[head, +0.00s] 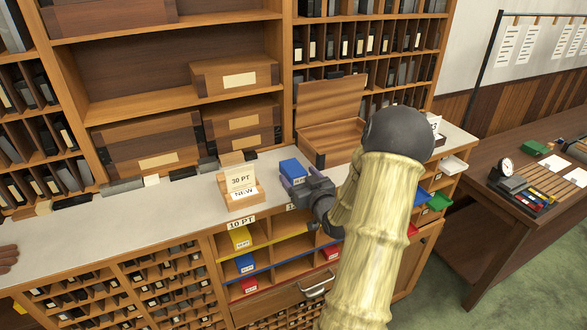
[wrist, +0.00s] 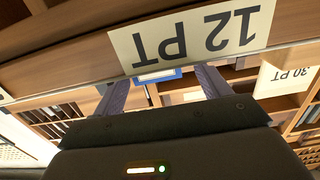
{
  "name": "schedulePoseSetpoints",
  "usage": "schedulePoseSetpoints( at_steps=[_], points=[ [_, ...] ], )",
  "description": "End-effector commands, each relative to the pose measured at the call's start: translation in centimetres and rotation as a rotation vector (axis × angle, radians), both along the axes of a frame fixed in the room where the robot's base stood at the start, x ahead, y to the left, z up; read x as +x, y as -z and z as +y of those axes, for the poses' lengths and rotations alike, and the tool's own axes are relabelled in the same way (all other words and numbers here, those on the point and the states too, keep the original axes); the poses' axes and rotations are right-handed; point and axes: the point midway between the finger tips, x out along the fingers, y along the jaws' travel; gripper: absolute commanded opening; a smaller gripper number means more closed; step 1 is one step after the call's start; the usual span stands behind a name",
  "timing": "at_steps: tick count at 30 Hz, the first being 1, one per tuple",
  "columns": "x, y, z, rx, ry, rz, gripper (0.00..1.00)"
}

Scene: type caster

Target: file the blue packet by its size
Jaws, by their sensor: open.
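The blue packet (head: 292,168) lies on the grey counter, behind my gripper. In the wrist view, part of the blue packet (wrist: 158,75) with a white label shows between the two fingers. My gripper (head: 304,184) is open at the counter's front part, close to the packet; I cannot tell whether the fingers touch it. A card reading 30 PT (head: 241,178) stands in a wooden holder marked NEW, left of the packet. Below the counter edge are compartments labelled 10 PT (head: 241,222) and, upside down in the wrist view, 12 PT (wrist: 198,38). The packet's label is too small to read.
The compartments under the counter hold a yellow packet (head: 241,238), another blue packet (head: 245,263) and red packets. Behind stand an open wooden case (head: 331,130) and shelves of boxes. My arm hides the right-hand compartments. The counter's left part is largely clear.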

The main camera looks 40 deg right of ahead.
Motion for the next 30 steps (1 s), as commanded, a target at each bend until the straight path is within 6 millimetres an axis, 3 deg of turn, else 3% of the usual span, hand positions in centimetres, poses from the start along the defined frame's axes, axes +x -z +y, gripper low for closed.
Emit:
schedulePoseSetpoints(
  at_steps=[11, 24, 30],
  points=[
    [0.4, -0.1, -0.1, 0.001, 0.0, 0.0, 0.76],
    [4.8, 0.2, -1.5, 0.001, 0.0, 0.001, 0.76],
    [5.0, 0.4, -1.5, 0.0, 0.0, 0.001, 0.76]
  ],
)
